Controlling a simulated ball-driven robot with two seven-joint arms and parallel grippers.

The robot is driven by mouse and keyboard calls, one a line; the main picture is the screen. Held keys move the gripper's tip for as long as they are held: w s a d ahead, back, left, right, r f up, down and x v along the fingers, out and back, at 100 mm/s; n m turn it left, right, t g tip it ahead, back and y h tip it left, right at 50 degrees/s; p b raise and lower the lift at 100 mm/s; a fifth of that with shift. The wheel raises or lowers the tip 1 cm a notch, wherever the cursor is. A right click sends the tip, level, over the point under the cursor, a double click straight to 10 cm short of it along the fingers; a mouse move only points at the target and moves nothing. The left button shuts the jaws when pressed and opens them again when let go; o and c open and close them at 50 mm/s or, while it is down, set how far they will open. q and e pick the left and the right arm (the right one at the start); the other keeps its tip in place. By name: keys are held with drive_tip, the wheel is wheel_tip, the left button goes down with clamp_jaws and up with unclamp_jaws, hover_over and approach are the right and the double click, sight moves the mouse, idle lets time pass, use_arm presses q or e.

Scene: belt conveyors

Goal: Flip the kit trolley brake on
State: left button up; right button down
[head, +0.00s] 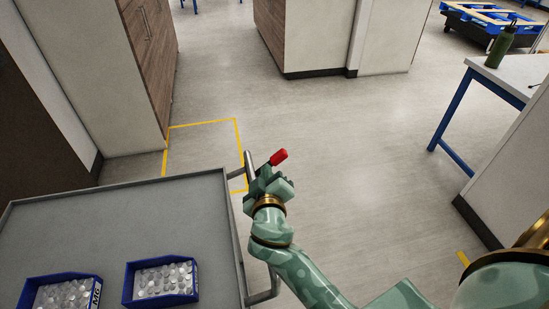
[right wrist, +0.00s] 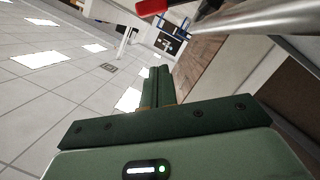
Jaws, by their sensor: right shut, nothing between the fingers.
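The grey kit trolley (head: 150,205) fills the lower left of the head view, with a metal handle rail (head: 262,297) along its right side. A brake lever with a red grip (head: 279,157) stands tilted by the far end of that rail. My right gripper (head: 266,178) is shut and empty, just below the red grip in the head view. In the right wrist view its closed fingers (right wrist: 157,82) point up the picture. The red grip (right wrist: 152,7) and the rail (right wrist: 240,17) lie beyond them at the top. I cannot tell whether the fingers touch the lever. My left gripper is out of view.
Two blue bins (head: 163,281) (head: 62,292) of small parts sit on the trolley top. Yellow tape (head: 203,123) marks a floor area beyond it. Cabinets stand at the left and back. A workbench (head: 510,75) with a green bottle (head: 501,45) is at the right. The middle floor is clear.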

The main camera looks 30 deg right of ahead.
hover_over(275, 159)
drive_tip(key=s+a, duration=0.1)
drive_tip(key=a, duration=0.3)
drive_tip(key=f, duration=0.2)
drive_tip(key=shift+s+d+f+b, duration=0.2)
drive_tip(key=shift+d+f+b, duration=0.2)
drive_tip(key=shift+d+f, duration=0.8)
drive_tip(key=shift+s+d+f, duration=0.1)
drive_tip(key=shift+d+f, duration=0.2)
drive_tip(key=shift+f, duration=0.05)
drive_tip(key=shift+d, duration=0.1)
